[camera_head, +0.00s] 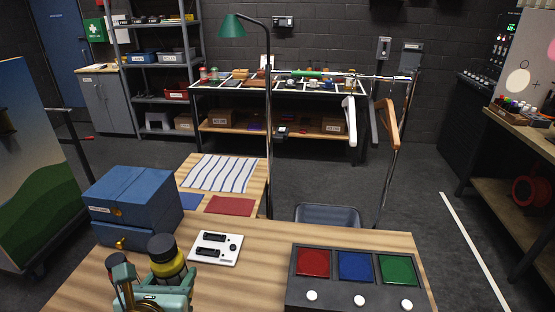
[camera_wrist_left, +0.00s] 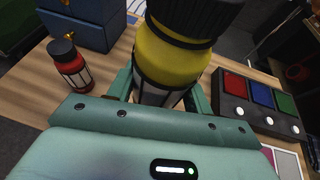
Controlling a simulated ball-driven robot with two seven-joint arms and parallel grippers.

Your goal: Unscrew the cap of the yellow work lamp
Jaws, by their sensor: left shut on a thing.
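The yellow work lamp (camera_head: 173,268) is upright at the front left of the wooden table in the head view. Its black ribbed cap (camera_head: 161,246) sits on top. In the left wrist view the yellow body (camera_wrist_left: 168,58) and the black cap (camera_wrist_left: 205,14) fill the upper middle. My left gripper (camera_wrist_left: 160,95) has one green finger on each side of the lamp's lower body and is shut on it. The lamp's base is hidden, so I cannot tell whether it touches the table. My right gripper is in neither view.
A red lamp (camera_wrist_left: 70,68) with a black cap stands left of the gripper. A blue box (camera_head: 130,193) is behind it. A white panel (camera_head: 216,248) and a tray with red, blue and green buttons (camera_head: 354,266) are to the right. Bare wood lies between them.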

